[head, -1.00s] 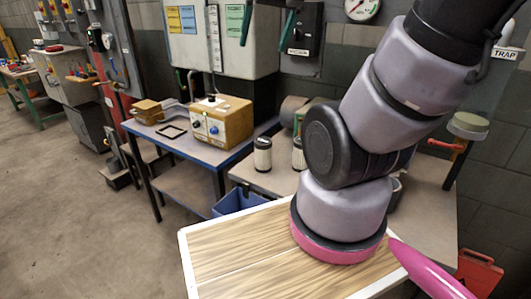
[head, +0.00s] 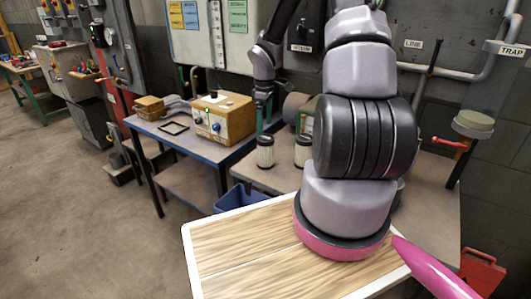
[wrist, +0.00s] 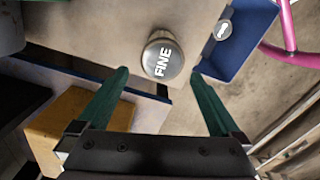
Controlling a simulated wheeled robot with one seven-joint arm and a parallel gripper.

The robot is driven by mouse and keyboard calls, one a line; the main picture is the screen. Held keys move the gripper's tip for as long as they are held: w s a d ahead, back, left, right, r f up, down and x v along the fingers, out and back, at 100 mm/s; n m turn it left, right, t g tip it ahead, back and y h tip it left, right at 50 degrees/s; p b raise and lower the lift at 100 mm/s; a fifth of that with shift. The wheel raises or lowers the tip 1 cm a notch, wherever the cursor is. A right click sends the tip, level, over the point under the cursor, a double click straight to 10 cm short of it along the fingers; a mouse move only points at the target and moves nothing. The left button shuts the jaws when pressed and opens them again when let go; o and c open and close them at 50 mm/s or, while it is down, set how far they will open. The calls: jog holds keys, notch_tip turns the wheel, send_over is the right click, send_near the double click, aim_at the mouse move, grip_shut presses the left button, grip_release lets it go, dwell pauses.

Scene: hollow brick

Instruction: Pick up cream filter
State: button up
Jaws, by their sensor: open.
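Two filters with cream pleated sides and dark caps stand upright on the grey bench: a left filter (head: 265,151) and a right filter (head: 303,150). In the wrist view, one filter's round grey cap (wrist: 162,60) reads FINE, seen from above; its sides are hidden. It looks like the left one, but I cannot tell for sure. My gripper (wrist: 159,74) is open, its green fingers on either side of the cap's near part in the picture, with nothing held. In the head view my gripper (head: 263,105) is above and behind the left filter.
A blue bin (head: 240,197) is below the bench's front edge; in the wrist view it holds a labelled item (wrist: 223,30). A yellow box (head: 222,118) stands on the blue-edged table to the left. A red valve handle (head: 450,143) is at the right.

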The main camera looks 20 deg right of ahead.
aim_at(265, 137)
notch_tip(265, 137, down, 6)
jog(key=shift+r, duration=0.1)
jog(key=shift+s+f, duration=0.2)
jog(key=shift+f, duration=2.5)
jog(key=c, duration=1.4)
jog(key=shift+o, duration=0.2)
jog(key=shift+r, duration=0.1)
